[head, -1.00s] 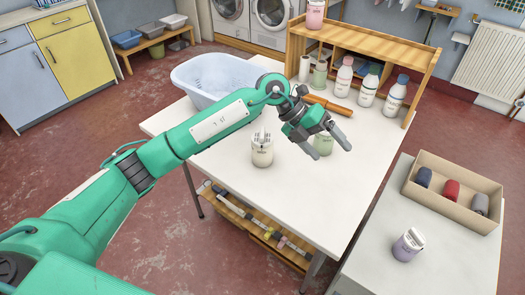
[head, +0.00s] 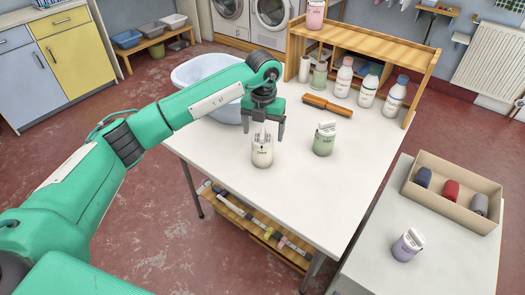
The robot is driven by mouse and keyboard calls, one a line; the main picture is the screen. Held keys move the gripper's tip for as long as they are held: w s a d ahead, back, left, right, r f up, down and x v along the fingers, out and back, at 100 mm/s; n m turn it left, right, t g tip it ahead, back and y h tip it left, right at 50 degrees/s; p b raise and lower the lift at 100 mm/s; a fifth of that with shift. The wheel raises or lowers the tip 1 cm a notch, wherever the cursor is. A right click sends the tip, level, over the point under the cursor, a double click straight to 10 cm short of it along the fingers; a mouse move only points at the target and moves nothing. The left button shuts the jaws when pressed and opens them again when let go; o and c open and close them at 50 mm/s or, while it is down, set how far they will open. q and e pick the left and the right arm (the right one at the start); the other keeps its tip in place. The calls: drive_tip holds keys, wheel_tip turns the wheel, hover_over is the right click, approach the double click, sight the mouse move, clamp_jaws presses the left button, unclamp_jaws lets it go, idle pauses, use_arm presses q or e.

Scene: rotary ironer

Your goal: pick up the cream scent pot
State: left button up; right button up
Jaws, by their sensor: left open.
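The cream scent pot (head: 262,154) stands upright on the white table (head: 300,200), near its left part. It has a dark-lettered label and a pale top piece. My left gripper (head: 263,138) points down right over it, with its two fingers apart on either side of the pot's top. I cannot tell whether the fingers touch it. A green pot (head: 324,140) stands a little to the right of the cream one. My right gripper is out of view.
A pale blue basin (head: 195,72) sits behind my left arm. A wooden rolling-pin-like tool (head: 328,105), several bottles and a wooden shelf (head: 380,45) are at the back. A side table at right holds a purple pot (head: 407,246) and a cardboard box (head: 440,215). The table's front is clear.

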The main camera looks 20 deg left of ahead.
sight(262, 143)
use_arm(q)
drive_tip(key=shift+f, duration=0.85)
wheel_tip(262, 143, down, 4)
drive_tip(key=shift+a+r+p, duration=0.15)
drive_tip(key=shift+r+p, duration=0.05)
drive_tip(key=shift+p, duration=0.1)
drive_tip(key=shift+f, duration=0.35)
drive_tip(key=c, duration=0.9)
drive_tip(key=shift+c, duration=0.9)
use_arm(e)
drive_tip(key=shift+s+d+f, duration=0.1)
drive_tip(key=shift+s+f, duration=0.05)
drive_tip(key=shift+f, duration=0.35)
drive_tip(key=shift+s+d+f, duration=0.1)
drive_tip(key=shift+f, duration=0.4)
use_arm(q)
drive_tip(key=shift+r, duration=0.15)
